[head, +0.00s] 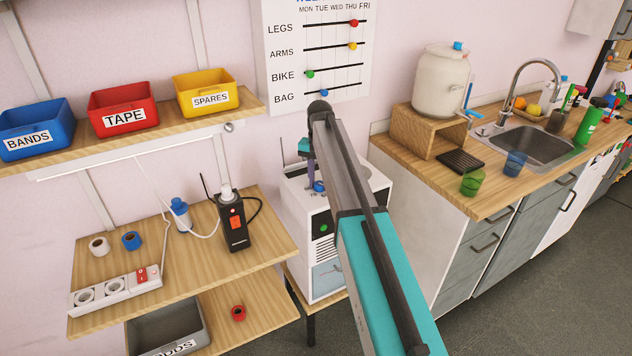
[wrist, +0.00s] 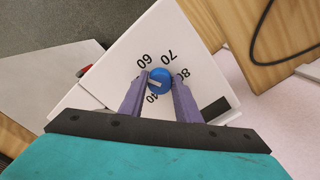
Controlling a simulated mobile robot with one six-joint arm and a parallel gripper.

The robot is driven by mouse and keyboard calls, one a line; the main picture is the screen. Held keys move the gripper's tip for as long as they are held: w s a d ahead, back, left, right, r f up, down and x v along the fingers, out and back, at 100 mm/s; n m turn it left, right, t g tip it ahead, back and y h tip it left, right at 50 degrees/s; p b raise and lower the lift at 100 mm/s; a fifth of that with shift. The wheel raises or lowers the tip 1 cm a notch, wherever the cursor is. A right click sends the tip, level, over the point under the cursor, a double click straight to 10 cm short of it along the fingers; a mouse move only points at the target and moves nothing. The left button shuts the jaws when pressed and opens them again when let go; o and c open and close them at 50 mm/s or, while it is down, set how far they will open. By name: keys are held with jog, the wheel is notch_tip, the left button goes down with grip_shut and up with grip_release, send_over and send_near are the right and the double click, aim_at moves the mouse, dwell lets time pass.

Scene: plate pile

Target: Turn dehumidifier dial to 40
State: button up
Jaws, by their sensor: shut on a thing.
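The white dehumidifier (head: 320,232) stands below and right of the shelf. Its blue dial (wrist: 162,76) is on the white top face, with 60, 70, 80 and 40 printed around it in the wrist view. A pale pointer mark on the dial faces left, between 60 and 40. The left finger covers part of the scale there. My gripper (wrist: 159,82) is shut on the dial, with one purple finger at each side. In the head view the dial (head: 319,187) shows just below my gripper (head: 314,182), partly hidden by the arm.
A wooden shelf unit (head: 262,225) with a black power box (head: 233,228) and its cable stands close on the left. A wooden counter (head: 405,160) with a white water dispenser (head: 440,85) is on the right. Grey floor (head: 510,285) is free in front.

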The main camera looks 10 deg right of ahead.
jog(key=n, duration=0.4)
jog(key=shift+d, duration=0.25)
jog(key=n, duration=0.5)
jog(key=shift+n, duration=0.3)
jog(key=n, duration=0.5)
jog(key=shift+a+p, duration=0.1)
jog(key=shift+p, duration=0.25)
jog(key=shift+a+n, duration=0.15)
jog(key=shift+n, duration=1.85)
jog(key=o, duration=1.1)
jog(key=shift+a, duration=0.1)
jog(key=shift+r, duration=0.15)
